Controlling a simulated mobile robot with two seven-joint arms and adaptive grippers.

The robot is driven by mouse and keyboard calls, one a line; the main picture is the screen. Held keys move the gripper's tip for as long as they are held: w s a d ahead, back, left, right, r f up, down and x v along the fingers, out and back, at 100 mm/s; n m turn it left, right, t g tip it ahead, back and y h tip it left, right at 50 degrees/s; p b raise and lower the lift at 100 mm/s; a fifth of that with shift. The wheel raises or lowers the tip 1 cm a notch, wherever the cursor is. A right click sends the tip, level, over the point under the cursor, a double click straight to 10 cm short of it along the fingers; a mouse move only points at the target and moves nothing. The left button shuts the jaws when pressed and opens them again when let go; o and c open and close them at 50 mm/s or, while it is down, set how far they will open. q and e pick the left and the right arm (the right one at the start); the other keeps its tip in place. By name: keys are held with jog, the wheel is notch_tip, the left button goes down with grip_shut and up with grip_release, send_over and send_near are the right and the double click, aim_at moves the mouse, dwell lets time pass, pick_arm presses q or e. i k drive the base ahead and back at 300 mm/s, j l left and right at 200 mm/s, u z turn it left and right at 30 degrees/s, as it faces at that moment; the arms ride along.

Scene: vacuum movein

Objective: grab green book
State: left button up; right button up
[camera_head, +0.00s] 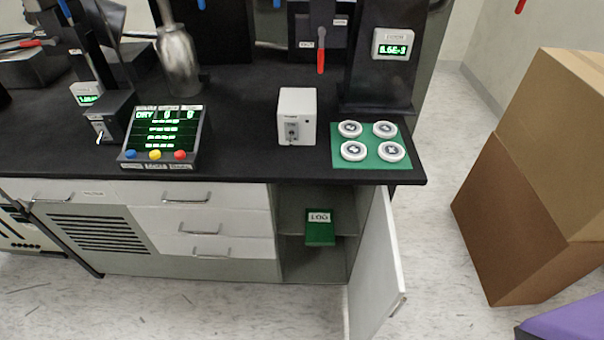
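The compartment's white door (377,270) is swung open to the right. Nothing touches the book that I can see, and its front faces me. Neither of my grippers can be made out in the head view.
The counter (240,110) carries a control box (162,137), a small white box (297,116) and a green mat (340,160) with several white discs. Stacked cardboard boxes (540,170) and a purple object (565,322) stand at right. Floor before the cabinet is clear.

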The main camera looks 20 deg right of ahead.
aim_at(320, 230)
jog(key=i+j+z, duration=0.15)
jog(key=z, duration=0.2)
jog(key=j+z, duration=0.35)
jog(key=i+j+z, duration=0.15)
jog(key=z, duration=0.15)
jog(key=j+z, duration=0.35)
jog(key=j, duration=0.85)
jog(key=i+j, duration=0.2)
jog(key=j, duration=0.15)
jog(key=i+j, duration=0.4)
jog(key=j, duration=0.25)
